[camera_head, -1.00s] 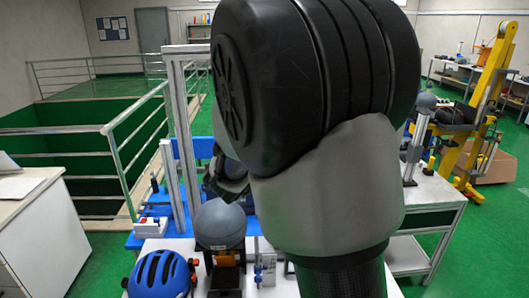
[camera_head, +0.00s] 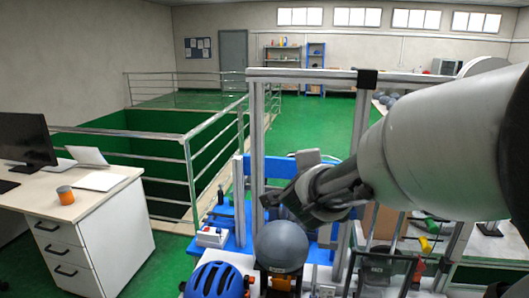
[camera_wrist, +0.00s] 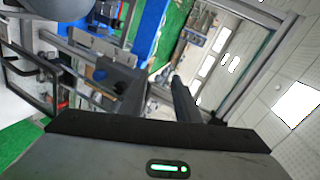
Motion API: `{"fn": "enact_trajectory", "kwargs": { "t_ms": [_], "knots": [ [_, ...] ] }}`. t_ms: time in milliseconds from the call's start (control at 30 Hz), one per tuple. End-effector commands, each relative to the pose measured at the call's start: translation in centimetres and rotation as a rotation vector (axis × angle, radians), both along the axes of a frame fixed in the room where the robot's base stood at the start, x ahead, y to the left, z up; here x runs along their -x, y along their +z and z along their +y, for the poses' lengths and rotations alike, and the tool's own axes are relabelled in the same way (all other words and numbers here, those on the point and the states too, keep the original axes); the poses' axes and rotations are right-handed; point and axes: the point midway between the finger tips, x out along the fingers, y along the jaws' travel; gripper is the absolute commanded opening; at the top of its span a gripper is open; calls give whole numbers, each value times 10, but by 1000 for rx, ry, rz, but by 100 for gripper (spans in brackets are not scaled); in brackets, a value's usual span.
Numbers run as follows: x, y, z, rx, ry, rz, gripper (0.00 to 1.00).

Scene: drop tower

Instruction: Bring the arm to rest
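My arm reaches in from the right in the head view, its grey and black links large in the foreground. My gripper (camera_head: 283,192) is at its far end, in front of the metal tower frame (camera_head: 257,125) and above a grey ball-shaped headform (camera_head: 282,245). In the wrist view the two dark fingers of my gripper (camera_wrist: 158,92) stand apart, with nothing seen between them. The gripper appears clear of the headform.
A blue helmet (camera_head: 213,283) lies left of the headform. Blue tower parts and a small white box with a red button (camera_head: 212,237) stand behind it. A desk (camera_head: 100,208) with a monitor is at the left. Railings (camera_head: 190,170) surround a floor opening.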

Motion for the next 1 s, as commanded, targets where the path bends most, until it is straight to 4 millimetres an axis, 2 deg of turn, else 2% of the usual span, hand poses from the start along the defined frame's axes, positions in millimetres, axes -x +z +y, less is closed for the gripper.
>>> {"fn": "enact_trajectory", "kwargs": {
  "t_ms": [33,100,167,233,300,400,500,600,700,1000],
  "knots": [
    [14,14,17,51,138,41,30],
    [40,18,44,164,344,124,30],
    [70,16,62,283,510,200,30],
    [112,8,73,438,684,301,30],
    [157,-4,73,595,830,412,30],
    [214,-24,60,780,978,577,30],
    [254,-36,43,895,1058,706,30],
    [277,-43,31,955,1103,788,30],
    [287,-46,26,974,1118,823,30],
    [287,-46,26,974,1120,826,30]
  ]
}}
